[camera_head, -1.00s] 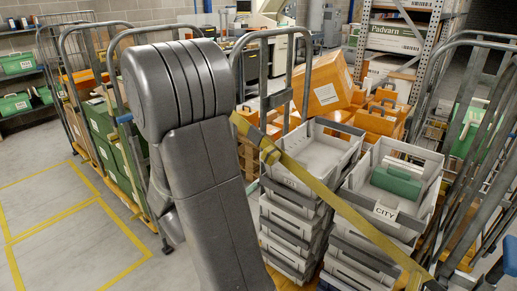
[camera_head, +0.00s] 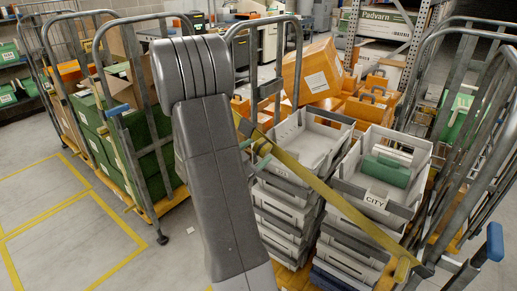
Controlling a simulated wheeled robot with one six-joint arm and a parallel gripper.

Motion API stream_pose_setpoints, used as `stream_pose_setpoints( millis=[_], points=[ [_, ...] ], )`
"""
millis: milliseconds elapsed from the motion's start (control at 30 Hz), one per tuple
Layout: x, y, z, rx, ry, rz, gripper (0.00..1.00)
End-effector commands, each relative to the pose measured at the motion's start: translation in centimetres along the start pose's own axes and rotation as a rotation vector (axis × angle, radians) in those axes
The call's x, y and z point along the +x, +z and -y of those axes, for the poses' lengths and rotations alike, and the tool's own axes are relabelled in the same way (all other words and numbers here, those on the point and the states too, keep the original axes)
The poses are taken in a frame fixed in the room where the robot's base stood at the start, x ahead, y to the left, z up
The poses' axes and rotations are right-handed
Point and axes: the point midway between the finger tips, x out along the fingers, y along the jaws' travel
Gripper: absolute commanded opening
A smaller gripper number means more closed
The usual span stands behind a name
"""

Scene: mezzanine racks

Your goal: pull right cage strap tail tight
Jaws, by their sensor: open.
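A yellow strap (camera_head: 345,207) runs slantwise across the front of the right cage (camera_head: 296,62), from upper left behind my arm down to the right post. A small grey-green metal piece (camera_head: 259,160), perhaps a buckle, sits by the strap's upper end. A yellow end piece (camera_head: 403,268) shows at the strap's lower end by the post; I cannot tell whether it is the tail. My own grey arm link fills the centre left and hides what lies behind it. My gripper is not visible.
Stacked grey trays (camera_head: 300,146), one labelled CITY (camera_head: 376,201), and orange boxes (camera_head: 320,68) fill the right cage. A left cage (camera_head: 160,205) holds green crates. A blue-ended bar (camera_head: 495,241) juts in at lower right. Floor with yellow lines (camera_head: 75,200) is open at left.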

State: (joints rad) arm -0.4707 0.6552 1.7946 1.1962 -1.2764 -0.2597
Motion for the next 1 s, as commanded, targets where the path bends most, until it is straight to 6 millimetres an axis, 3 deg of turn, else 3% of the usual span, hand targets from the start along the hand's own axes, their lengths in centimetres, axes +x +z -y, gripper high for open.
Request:
stream_pose_setpoints(
  millis=[200, 500, 800, 1000],
  points=[
    [1.7, -0.1, 0.0, 0.0, 0.001, -0.001, 0.67],
    [1.9, 0.0, 0.0, 0.0, 0.0, 0.0, 0.65],
    [1.8, 0.0, 0.0, 0.0, 0.0, 0.0, 0.06],
    [1.9, 0.3, -1.0, 0.0, 0.001, 0.0, 0.04]
  ],
)
